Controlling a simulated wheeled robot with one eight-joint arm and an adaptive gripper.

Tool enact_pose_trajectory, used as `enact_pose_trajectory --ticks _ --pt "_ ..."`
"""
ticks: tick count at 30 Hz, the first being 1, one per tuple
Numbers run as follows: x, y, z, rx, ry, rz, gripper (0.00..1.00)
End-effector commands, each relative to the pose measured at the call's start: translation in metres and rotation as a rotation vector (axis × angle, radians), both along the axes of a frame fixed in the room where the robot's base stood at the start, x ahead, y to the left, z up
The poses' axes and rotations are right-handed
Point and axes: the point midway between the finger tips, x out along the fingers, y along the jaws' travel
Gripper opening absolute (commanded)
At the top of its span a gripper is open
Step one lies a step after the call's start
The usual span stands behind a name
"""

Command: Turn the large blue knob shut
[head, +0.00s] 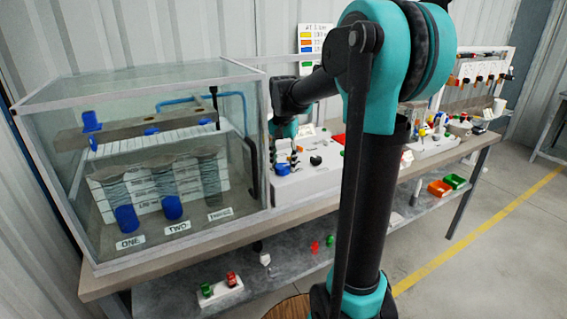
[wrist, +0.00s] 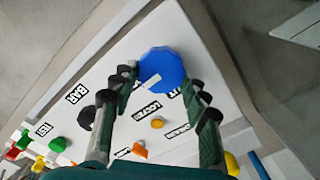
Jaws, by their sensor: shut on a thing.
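The large blue knob (wrist: 163,70) sits on a white panel (wrist: 95,75) with small black-on-white labels. A pale stripe shows on its front face. My gripper (wrist: 162,84) has one finger on each side of the knob in the wrist view and is shut on it, with the fingertips at its sides. In the head view my gripper (head: 284,130) is at the white panel box (head: 308,180), just right of the glass tank.
Orange (wrist: 140,150), yellow (wrist: 157,123), black (wrist: 86,117) and green (wrist: 57,145) knobs sit near my fingers. The glass tank (head: 150,160) stands close on the left of the bench (head: 235,232). Open floor lies at the right.

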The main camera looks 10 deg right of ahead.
Motion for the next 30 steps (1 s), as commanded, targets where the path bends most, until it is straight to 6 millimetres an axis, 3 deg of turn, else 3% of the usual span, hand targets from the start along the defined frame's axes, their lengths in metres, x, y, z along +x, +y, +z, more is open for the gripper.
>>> enact_pose_trajectory --ticks 11,30 --pt "0.0006 0.0012 0.0001 0.0 0.0 0.215 0.16" --pt "0.0008 0.0043 0.0002 0.0 0.0 0.821 0.16"
